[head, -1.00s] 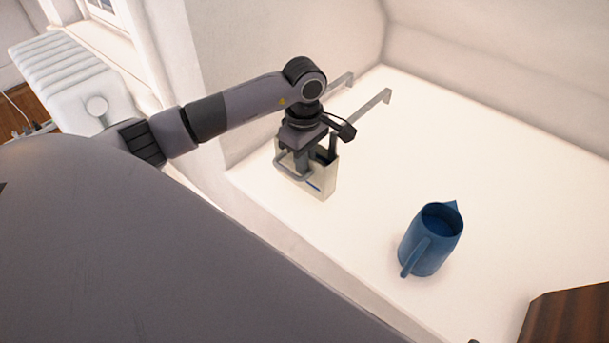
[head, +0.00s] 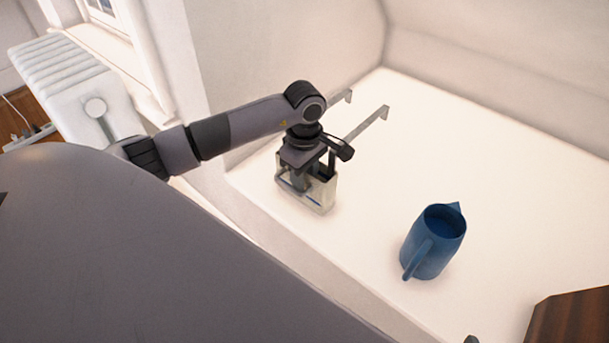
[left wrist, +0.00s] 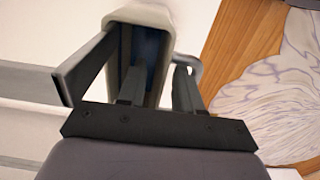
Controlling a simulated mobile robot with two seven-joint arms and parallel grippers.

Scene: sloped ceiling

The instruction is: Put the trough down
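The trough (head: 318,197) is a small pale, box-like container with a blue mark on its side. Two long grey arms with hooked ends (head: 368,122) reach from it toward the back. My left gripper (head: 300,183) points down at the trough from above. In the left wrist view, one finger is inside the trough (left wrist: 116,42) and the other is outside, beside its small loop handle, with the wall between them. The gripper looks shut on that wall. The trough is upright, low over the white surface; I cannot tell whether it touches.
The white surface (head: 490,190) is mostly clear. A blue jug (head: 428,250) stands to the right of the trough. A brown wooden object (head: 570,318) is at the lower right. White walls rise behind and left of the surface, and a white radiator (head: 75,85) is far left.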

